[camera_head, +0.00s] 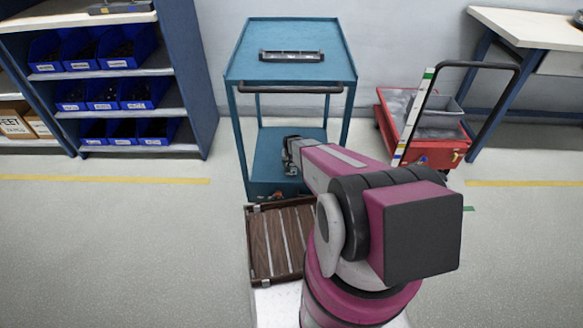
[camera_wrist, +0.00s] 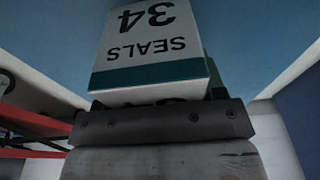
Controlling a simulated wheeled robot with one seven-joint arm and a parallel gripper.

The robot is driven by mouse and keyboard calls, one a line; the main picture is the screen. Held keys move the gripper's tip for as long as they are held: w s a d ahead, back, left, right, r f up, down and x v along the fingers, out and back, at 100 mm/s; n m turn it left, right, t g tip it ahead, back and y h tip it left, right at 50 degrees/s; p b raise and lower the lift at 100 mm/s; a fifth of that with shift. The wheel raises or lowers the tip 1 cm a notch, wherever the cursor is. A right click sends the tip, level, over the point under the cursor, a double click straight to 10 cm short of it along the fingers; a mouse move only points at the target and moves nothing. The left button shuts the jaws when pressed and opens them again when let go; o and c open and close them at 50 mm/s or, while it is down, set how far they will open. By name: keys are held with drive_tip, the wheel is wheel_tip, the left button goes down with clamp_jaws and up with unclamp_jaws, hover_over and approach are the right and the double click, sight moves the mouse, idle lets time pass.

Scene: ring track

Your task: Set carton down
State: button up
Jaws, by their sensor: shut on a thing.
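In the wrist view a white carton (camera_wrist: 150,45) with a teal band, printed "SEALS 34", appears upside down in the picture. My gripper (camera_wrist: 160,115) is shut on it, with a dark jaw bar across the carton's near end. In the head view my gripper (camera_head: 291,152) reaches in at the open front of a teal cart (camera_head: 340,68), over or near its lower shelf (camera_head: 308,138). The carton cannot be made out in the head view. Whether it touches the shelf cannot be told.
A dark bracket-like part (camera_head: 291,56) lies on the cart's top. A brown slatted tray (camera_head: 262,240) sits beside my arm. A red trolley (camera_head: 432,150) stands right of the cart. A shelf rack with blue bins (camera_head: 122,92) stands left. Floor on both sides is clear.

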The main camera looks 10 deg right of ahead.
drive_tip(key=shift+f, duration=1.15)
drive_tip(key=shift+f, duration=0.1)
drive_tip(key=o, duration=1.1)
drive_tip(key=shift+c, duration=0.2)
drive_tip(key=r, duration=0.4)
drive_tip(key=s+r, duration=0.1)
drive_tip(key=r, duration=0.3)
drive_tip(key=s+r, duration=0.1)
drive_tip(key=r, duration=0.3)
drive_tip(key=shift+a+r, duration=0.15)
drive_tip(key=shift+a, duration=0.05)
drive_tip(key=s+r+n+g, duration=0.1)
drive_tip(key=s+r+n, duration=0.1)
drive_tip(key=s+r, duration=1.9)
wheel_tip(320, 180, up, 4)
drive_tip(key=shift+s+d+f+g, duration=0.15)
drive_tip(key=shift+s+g, duration=0.25)
drive_tip(key=shift+s, duration=0.1)
